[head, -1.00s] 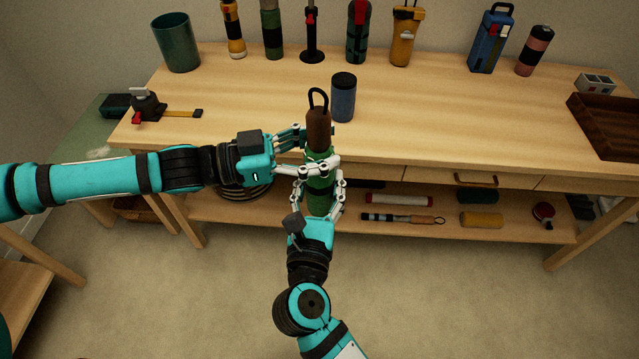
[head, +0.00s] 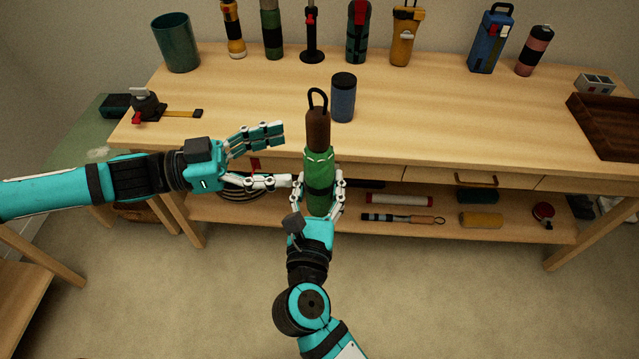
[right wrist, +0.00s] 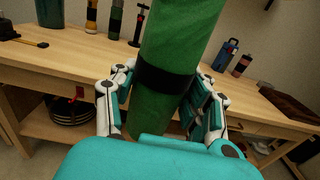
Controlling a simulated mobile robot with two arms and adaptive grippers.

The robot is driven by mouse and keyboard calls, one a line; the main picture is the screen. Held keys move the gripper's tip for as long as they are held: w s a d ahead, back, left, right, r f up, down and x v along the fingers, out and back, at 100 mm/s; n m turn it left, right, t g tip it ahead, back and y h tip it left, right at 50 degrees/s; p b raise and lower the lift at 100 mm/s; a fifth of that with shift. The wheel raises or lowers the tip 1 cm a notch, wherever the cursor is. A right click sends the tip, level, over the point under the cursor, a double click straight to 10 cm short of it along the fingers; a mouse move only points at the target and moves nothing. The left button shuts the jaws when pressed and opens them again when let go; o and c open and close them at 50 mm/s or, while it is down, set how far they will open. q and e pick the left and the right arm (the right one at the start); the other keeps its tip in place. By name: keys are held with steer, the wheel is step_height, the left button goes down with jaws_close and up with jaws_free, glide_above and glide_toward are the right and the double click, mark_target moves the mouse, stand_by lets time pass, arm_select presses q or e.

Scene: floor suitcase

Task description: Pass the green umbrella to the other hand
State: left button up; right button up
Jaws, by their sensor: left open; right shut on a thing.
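The green umbrella (head: 320,170) stands roughly upright in front of the table, with a brown handle and a black loop at its top and a dark band around its green body. My right gripper (head: 322,190) is shut on its lower green part. In the right wrist view the green umbrella (right wrist: 175,60) rises between the fingers of my right gripper (right wrist: 165,95). My left gripper (head: 285,158) is open and empty, just left of the umbrella, its fingers pointing right. Its lower finger ends close to the umbrella; I cannot tell whether they touch.
The wooden table (head: 440,110) lies behind, with a blue cylinder (head: 343,97) near the umbrella's top. Several bottles and a green bin (head: 176,43) line the back. A brown tray (head: 610,125) is at right. The lower shelf (head: 380,232) holds small items.

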arm_select(q)
steer(key=v, duration=0.4)
steer(key=w+f+n+t+y, duration=0.3)
steer(key=w+f+t+y, duration=0.25)
steer(key=w+f, duration=1.2)
steer(key=s+a+f+n+t+y, duration=0.1)
steer(key=a+f+n+y, duration=0.2)
steer(key=f, duration=0.8)
steer(key=s+a+f+n+y, duration=0.15)
steer(key=a+f+y, duration=0.25)
steer(key=f, duration=0.6)
steer(key=s+a+f+n+g+y, duration=0.2)
steer(key=s+f, duration=0.7)
steer(key=f, duration=0.1)
steer(key=s+a+f+n+g+y, duration=0.1)
steer(key=s+a+f+g+y, duration=0.1)
steer(key=s+f, duration=0.7)
steer(key=s+f+g, duration=0.2)
steer(key=s+f, duration=0.1)
steer(key=s, duration=0.7)
steer(key=s+d+f+n+g, duration=0.1)
steer(key=s+f, duration=0.3)
steer(key=s, duration=0.7)
steer(key=s+f+n+g, duration=0.1)
steer(key=s+f+g, duration=0.2)
steer(key=s, duration=0.7)
steer(key=shift+s+d+f+y, duration=0.25)
steer(key=shift+d+f+y, duration=0.05)
steer(key=shift+f+y, duration=0.15)
